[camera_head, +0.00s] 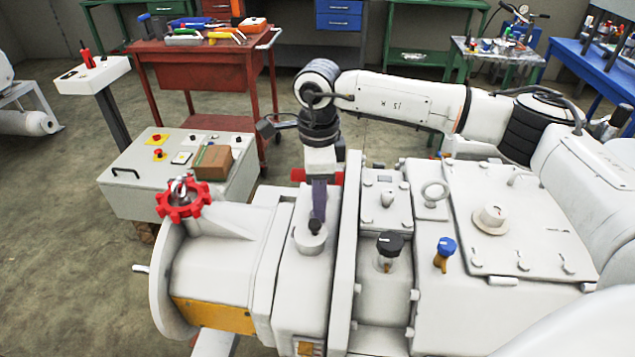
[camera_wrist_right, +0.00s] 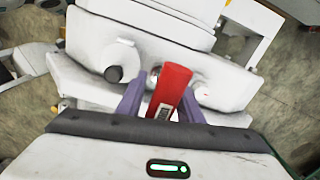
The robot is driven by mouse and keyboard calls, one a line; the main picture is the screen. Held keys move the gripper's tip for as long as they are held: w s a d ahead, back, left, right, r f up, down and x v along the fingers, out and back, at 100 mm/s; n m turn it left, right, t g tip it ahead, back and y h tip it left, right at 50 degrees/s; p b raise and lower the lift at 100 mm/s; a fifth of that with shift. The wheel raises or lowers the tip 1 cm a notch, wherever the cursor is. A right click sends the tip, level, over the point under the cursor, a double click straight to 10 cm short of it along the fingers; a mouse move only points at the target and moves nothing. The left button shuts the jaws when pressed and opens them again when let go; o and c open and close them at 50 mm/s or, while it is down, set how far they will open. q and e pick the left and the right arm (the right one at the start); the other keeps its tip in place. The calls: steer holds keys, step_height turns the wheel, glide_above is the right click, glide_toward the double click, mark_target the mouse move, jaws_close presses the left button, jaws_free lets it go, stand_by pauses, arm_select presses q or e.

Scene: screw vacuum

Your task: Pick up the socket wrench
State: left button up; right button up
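My right gripper (camera_head: 318,218) points down over the white machine in the head view, its purple fingers seen edge-on. In the right wrist view my right gripper (camera_wrist_right: 162,100) is open, with its two purple fingers spread either side of a red part (camera_wrist_right: 174,84). A narrow gap shows on the red part's left; its right edge overlaps the right finger. Red also shows beside the gripper in the head view (camera_head: 298,175). This looks like the socket wrench, but its full shape is hidden. My left gripper is not in view.
The white machine (camera_head: 400,330) has raised knobs, including a black one (camera_head: 389,245) and a blue one (camera_head: 446,246). A red valve wheel (camera_head: 183,199) is at its left. A grey control box (camera_head: 125,170) and red tool cart (camera_head: 200,75) stand behind.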

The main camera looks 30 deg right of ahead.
steer(key=shift+f, duration=0.1)
steer(key=shift+c, duration=0.4)
jaws_close()
step_height(320, 180, up, 10)
steer(key=shift+r+b, duration=0.1)
steer(key=shift+b, duration=0.3)
